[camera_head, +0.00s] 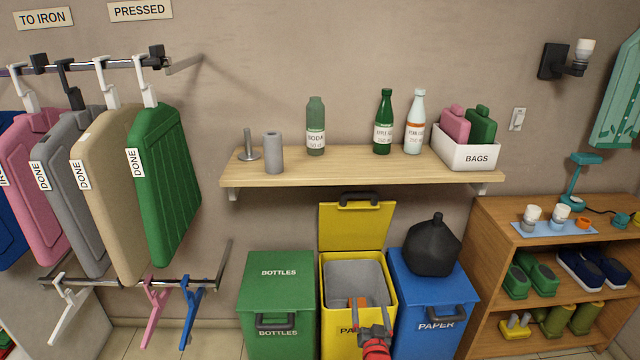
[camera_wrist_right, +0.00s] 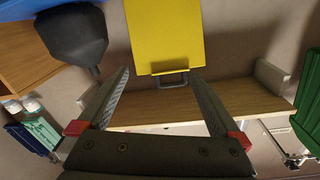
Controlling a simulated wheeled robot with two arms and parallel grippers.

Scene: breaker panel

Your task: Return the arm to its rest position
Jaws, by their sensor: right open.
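My right gripper (camera_head: 360,304) is in front of and over the open yellow bin (camera_head: 326,325), its arm coming up from the bottom edge. In the right wrist view my right gripper (camera_wrist_right: 161,76) has its two fingers spread apart with nothing between them. The raised yellow lid (camera_head: 357,227) stands upright behind the bin, and it shows beyond the fingers in the right wrist view (camera_wrist_right: 165,35). The grey inside of the bin (camera_head: 352,277) is partly hidden by the gripper. My left gripper is not in view.
A closed green bin (camera_head: 279,271) stands left of the yellow one. A blue bin (camera_head: 432,290) with a black bag (camera_head: 432,246) on its lid stands right. A wall shelf (camera_head: 335,167) with bottles is above. A wooden rack (camera_head: 486,225) is at right, hanging garments (camera_head: 165,185) at left.

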